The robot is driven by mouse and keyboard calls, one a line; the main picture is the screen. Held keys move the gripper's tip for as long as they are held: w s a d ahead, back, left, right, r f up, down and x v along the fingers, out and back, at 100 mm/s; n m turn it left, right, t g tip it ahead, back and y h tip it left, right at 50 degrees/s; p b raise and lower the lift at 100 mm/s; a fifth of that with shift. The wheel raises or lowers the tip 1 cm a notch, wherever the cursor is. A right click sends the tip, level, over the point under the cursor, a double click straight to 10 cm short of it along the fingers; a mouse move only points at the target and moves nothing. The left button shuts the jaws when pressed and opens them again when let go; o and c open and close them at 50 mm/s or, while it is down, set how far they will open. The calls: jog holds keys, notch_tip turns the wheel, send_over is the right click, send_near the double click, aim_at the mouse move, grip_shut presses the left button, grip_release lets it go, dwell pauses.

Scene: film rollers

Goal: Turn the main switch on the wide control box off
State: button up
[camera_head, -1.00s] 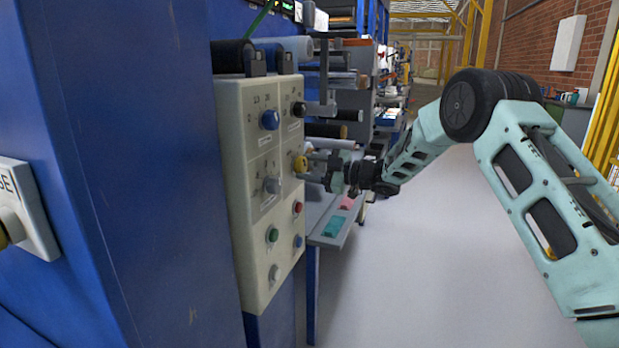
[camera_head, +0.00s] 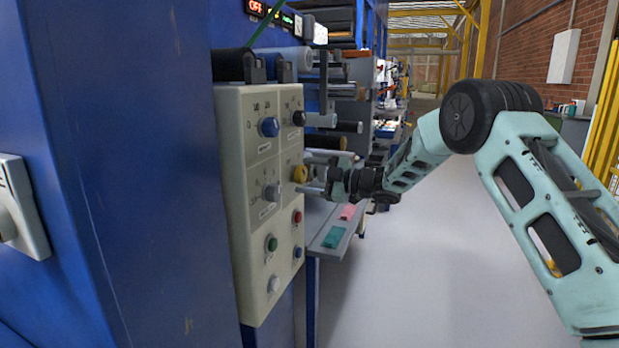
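The beige control box (camera_head: 235,265) stands at the centre-left on a blue cabinet. Which is labelled main is too small to read. My gripper (camera_head: 314,176) is right in front of the yellow switch, its fingers apart and pointing at the panel. Whether a finger touches the switch I cannot tell. The switch's exact angle is also unclear.
Green (camera_head: 272,244) and red (camera_head: 297,217) buttons sit below the switches. Rollers (camera_head: 335,142) and a grey shelf (camera_head: 328,238) stand behind my gripper. The floor at right is clear.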

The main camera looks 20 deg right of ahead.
jog(key=v, duration=1.7)
jog(key=shift+d+p, duration=0.15)
jog(key=shift+p, duration=0.2)
jog(key=shift+s, duration=0.1)
